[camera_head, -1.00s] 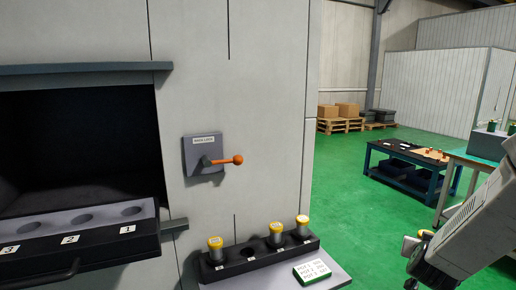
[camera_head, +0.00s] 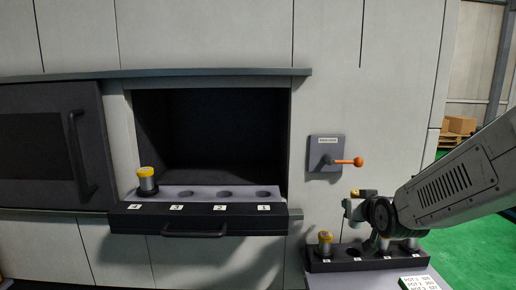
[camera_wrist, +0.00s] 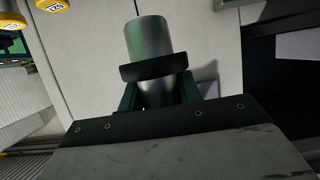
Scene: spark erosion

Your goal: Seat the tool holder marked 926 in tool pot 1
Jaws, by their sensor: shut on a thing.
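My gripper (camera_head: 356,208) is in front of the machine wall, right of the tray and above the rack. It is shut on a tool holder whose yellow top (camera_head: 366,192) shows in the head view. In the wrist view the holder's grey metal cylinder and dark collar (camera_wrist: 150,45) are between the green jaws (camera_wrist: 158,95); its number cannot be read. The pot tray (camera_head: 215,222) sticks out of the machine opening, labelled 4, 3, 2, 1 from left to right. Pot 1 (camera_head: 267,194) is empty at the right end. Pots 2 and 3 are also empty. Pot 4 holds a yellow-topped holder (camera_head: 147,181).
The black rack (camera_head: 340,265) has a holder (camera_head: 325,244) at its left end, an empty slot beside it, and two holders partly hidden behind my arm. A card (camera_head: 418,283) lies in front. An orange-knobbed door lock lever (camera_head: 345,162) sticks out right of the opening.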

